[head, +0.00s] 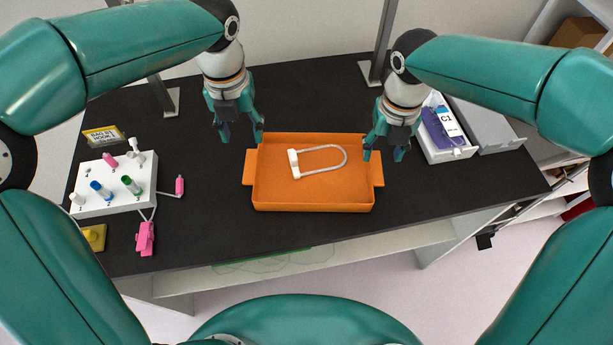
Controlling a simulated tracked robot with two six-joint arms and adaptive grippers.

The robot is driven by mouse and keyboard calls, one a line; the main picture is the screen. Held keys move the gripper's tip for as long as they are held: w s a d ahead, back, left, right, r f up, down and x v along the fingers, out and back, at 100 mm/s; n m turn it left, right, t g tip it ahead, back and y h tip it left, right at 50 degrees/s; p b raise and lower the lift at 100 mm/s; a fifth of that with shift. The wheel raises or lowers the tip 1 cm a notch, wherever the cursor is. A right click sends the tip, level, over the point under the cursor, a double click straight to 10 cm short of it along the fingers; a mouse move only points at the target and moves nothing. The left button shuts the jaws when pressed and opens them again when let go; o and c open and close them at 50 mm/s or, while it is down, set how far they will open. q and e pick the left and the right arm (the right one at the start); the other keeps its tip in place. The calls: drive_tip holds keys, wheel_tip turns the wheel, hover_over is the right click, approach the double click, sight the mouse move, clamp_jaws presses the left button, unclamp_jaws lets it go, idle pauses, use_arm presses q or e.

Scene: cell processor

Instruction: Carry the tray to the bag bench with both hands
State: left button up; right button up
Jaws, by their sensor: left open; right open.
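An orange tray (275,203) with a handle tab on its left and right sides sits on the black bench top, near the front edge. A white U-shaped tube piece (296,164) lies inside the tray. My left gripper (241,138) is open above the bench, just behind and left of the tray's back left corner. My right gripper (383,156) is open near the tray's back right corner, close to the right tab. I cannot tell whether it touches the tray. Neither gripper holds anything.
A white block with coloured connectors (115,205) stands at the left, with pink clamps (145,238) and a yellow piece beside it. A small sign (103,135) is behind it. An open white box (445,153) with a purple item (438,130) is at the right.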

wheel_tip(320, 180, up, 4)
drive_tip(key=shift+r, duration=0.15)
idle(0.6)
